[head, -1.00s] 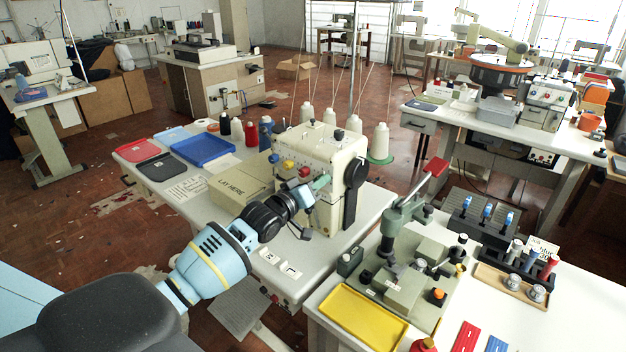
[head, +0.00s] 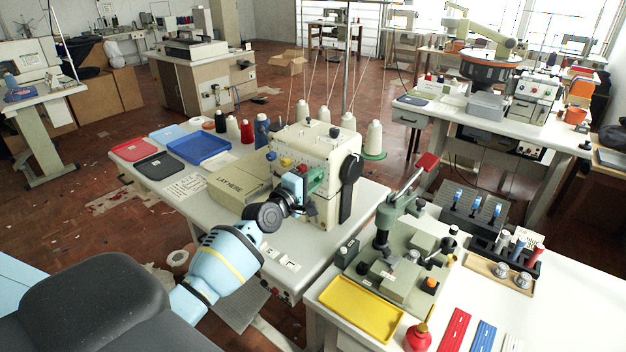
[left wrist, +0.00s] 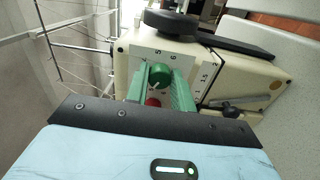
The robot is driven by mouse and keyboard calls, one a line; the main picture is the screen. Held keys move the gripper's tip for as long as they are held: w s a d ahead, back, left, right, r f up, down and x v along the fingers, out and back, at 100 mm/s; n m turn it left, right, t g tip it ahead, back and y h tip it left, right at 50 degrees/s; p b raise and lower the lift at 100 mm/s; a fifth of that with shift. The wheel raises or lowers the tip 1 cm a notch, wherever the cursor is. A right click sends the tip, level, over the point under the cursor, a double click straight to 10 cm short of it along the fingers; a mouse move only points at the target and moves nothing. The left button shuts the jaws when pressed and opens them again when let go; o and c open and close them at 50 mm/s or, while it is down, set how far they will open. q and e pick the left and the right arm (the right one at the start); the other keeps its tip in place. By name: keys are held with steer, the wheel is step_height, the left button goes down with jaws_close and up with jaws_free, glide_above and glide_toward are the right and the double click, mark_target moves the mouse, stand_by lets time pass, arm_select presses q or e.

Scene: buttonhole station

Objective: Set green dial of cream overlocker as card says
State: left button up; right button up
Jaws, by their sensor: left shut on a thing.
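The cream overlocker (head: 325,150) stands on the white table to the right of my left arm. Its green dial (left wrist: 159,75) is seen close up in the left wrist view, on a pale face with printed figures, 5 and 6 among them. My left gripper (left wrist: 160,84) has green fingers on either side of the dial and is shut on it. In the head view the left gripper (head: 314,180) is against the machine's front and hides the dial. A red dial (left wrist: 153,102) lies just below the green one. A printed white card (head: 186,187) lies on the table; its text is too small to read.
A box marked "LAY HERE" (head: 235,183) stands left of the overlocker, with a blue tray (head: 200,147) behind it. Thread cones (head: 373,138) stand behind the machine. A green-grey press (head: 405,255) and a yellow tray (head: 360,308) are on the right-hand table.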

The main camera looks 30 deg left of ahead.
arm_select(q)
steer(key=shift+n, duration=1.1)
arm_select(e)
steer(key=shift+w+r, duration=0.2)
steer(key=shift+r, duration=0.05)
steer(key=shift+d, duration=0.1)
arm_select(q)
steer(key=o, duration=1)
arm_select(e)
steer(key=shift+r, duration=0.1)
arm_select(q)
steer(key=s+p, duration=0.1)
steer(key=s, duration=0.6)
steer(key=shift+s+a, duration=0.3)
steer(key=shift+s, duration=0.1)
arm_select(e)
steer(key=shift+w+r+t, duration=0.3)
steer(key=shift+w+r, duration=0.15)
steer(key=shift+w, duration=0.05)
